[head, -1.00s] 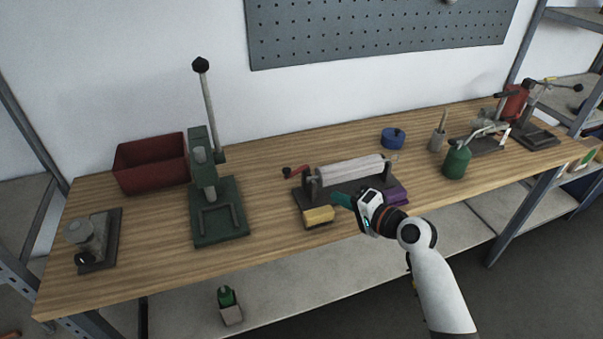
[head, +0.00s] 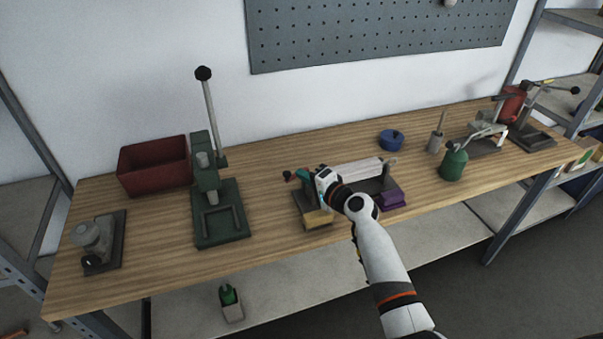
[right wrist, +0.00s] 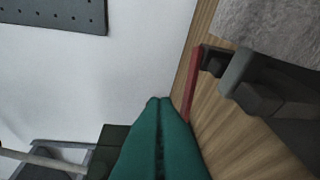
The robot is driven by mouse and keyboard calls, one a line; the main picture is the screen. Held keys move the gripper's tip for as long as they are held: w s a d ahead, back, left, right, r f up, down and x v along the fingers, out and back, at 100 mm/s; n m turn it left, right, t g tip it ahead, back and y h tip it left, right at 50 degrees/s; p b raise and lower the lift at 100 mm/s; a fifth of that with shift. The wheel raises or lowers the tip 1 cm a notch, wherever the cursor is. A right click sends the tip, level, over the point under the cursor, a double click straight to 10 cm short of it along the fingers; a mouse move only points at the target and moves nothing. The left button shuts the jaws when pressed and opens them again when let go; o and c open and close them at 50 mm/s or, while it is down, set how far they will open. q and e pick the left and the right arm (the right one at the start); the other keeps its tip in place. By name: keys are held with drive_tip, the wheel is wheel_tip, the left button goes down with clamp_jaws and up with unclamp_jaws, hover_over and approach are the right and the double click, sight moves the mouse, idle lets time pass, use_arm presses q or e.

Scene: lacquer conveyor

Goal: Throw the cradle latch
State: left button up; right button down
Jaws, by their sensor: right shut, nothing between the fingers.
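The cradle is a dark base (head: 301,203) holding a long pale roller (head: 358,172). Its latch appears as a red lever (right wrist: 191,88) beside the dark bracket in the right wrist view. In the head view only its dark knob (head: 287,175) shows clearly at the cradle's left end; my gripper hides most of the lever. My right gripper (head: 302,177) has its green fingers shut and empty, close to the latch. In the right wrist view the fingertips (right wrist: 159,101) are just left of the red lever; I cannot tell whether they touch it. My left gripper is not in view.
A green lever press (head: 221,225) and a red bin (head: 154,168) stand left. A blue tin (head: 391,139) and green can (head: 454,165) are right. Bench between press and cradle is clear.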

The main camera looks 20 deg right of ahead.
drive_tip(key=shift+w+a+f, duration=0.1)
drive_tip(key=shift+a, duration=0.35)
drive_tip(key=shift+w+a+b, duration=0.3)
drive_tip(key=shift+a+b, duration=0.15)
drive_tip(key=shift+a, duration=0.2)
